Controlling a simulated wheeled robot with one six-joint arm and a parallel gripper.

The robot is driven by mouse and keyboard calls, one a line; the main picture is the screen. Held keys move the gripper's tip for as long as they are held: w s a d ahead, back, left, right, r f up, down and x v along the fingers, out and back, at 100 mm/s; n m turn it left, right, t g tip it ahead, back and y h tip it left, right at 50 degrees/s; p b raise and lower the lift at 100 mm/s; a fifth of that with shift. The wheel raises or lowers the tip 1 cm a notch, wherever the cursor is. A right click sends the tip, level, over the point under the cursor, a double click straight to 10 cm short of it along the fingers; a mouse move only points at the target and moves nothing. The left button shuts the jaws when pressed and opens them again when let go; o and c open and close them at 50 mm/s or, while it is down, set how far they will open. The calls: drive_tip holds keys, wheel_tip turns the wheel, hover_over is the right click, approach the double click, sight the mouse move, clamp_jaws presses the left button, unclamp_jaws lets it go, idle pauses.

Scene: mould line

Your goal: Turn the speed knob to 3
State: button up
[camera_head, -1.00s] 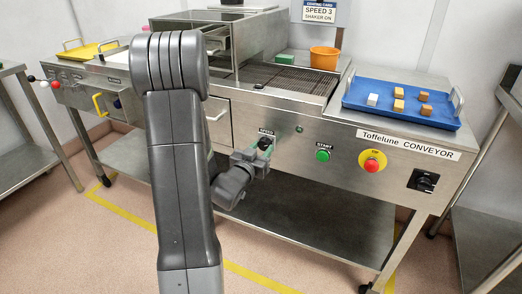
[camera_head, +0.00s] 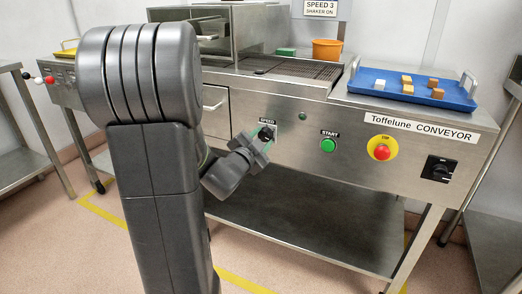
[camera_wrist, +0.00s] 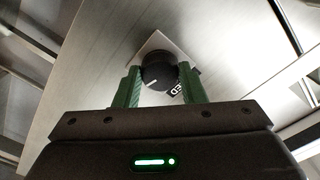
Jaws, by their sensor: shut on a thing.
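The speed knob (camera_wrist: 158,72) is a round black dial with a white pointer line, set on a white plate (camera_wrist: 152,45) on the steel front panel. In the wrist view its pointer points down and to the left; the scale numbers are mostly hidden. My gripper (camera_wrist: 160,85) has its green fingers on either side of the knob and is shut on it. In the head view my gripper (camera_head: 264,140) is at the panel under the SPEED label (camera_head: 266,122), and the knob is largely hidden there. A wall card (camera_head: 320,8) reads SPEED 3, SHAKER ON.
Right of the knob are a green START button (camera_head: 328,145), a red stop button (camera_head: 382,152) on yellow, and a black rotary switch (camera_head: 438,169). A blue tray (camera_head: 375,88) with several small blocks and an orange bucket (camera_head: 326,49) stand on top. A steel shelf (camera_head: 310,225) lies below.

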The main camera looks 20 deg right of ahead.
drive_tip(key=shift+m+b, duration=1.25)
drive_tip(key=shift+m, duration=0.25)
drive_tip(key=o, duration=1)
drive_tip(key=shift+a, duration=0.1)
drive_tip(key=p+v, duration=0.3)
drive_tip(key=v, duration=1)
drive_tip(key=shift+s+a, duration=0.15)
drive_tip(key=shift+s, duration=0.15)
